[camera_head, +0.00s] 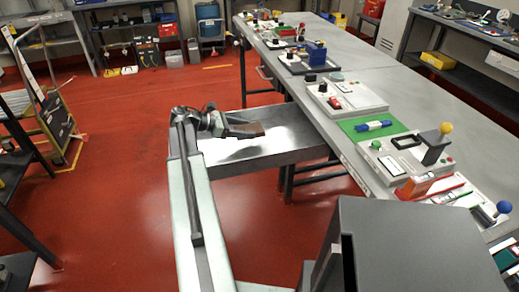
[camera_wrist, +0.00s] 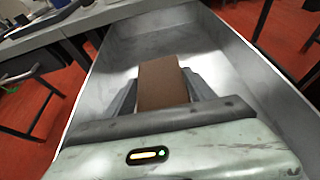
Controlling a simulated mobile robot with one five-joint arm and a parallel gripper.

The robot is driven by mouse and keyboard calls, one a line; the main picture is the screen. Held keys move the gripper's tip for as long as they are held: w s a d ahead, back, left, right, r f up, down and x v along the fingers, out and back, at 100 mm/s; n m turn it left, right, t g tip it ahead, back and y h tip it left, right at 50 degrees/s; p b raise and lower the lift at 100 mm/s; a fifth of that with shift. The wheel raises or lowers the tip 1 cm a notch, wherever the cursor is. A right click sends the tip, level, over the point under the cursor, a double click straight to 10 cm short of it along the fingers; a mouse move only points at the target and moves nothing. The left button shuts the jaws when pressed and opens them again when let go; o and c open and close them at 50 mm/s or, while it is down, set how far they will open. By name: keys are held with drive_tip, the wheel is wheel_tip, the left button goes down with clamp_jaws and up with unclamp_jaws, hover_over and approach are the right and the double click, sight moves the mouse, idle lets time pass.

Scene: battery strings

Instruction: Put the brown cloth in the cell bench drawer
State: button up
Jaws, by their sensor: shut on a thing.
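The brown cloth (camera_wrist: 162,84) is a flat brown rectangle held between the two fingers of my gripper (camera_wrist: 163,88) in the wrist view. In the head view the cloth (camera_head: 246,130) extends to the right from my gripper (camera_head: 232,126). The cell bench drawer (camera_head: 262,160) is pulled out from the long grey bench (camera_head: 345,83) and open at the top. My gripper and the cloth are over the drawer, whose bare grey floor and side wall (camera_wrist: 262,75) show in the wrist view. I cannot tell how high the cloth is above the drawer floor.
Several fixtures stand on the bench top, among them a green mat (camera_head: 372,128) and a white panel (camera_head: 345,98). A dark table (camera_head: 20,190) and a yellow-framed cart (camera_head: 50,110) stand at the left. The red floor between is clear.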

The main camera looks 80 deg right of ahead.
hover_over(259, 154)
drive_tip(key=shift+s+a+f+b, duration=0.1)
drive_tip(key=shift+s+f+b, duration=0.1)
drive_tip(key=shift+f+b, duration=0.15)
wheel_tip(259, 154, down, 4)
drive_tip(key=b, duration=0.3)
drive_tip(key=shift+b, duration=0.4)
drive_tip(key=shift+r, duration=0.2)
drive_tip(key=shift+f, duration=0.1)
drive_tip(key=o, duration=1.4)
drive_tip(key=shift+w, duration=0.1)
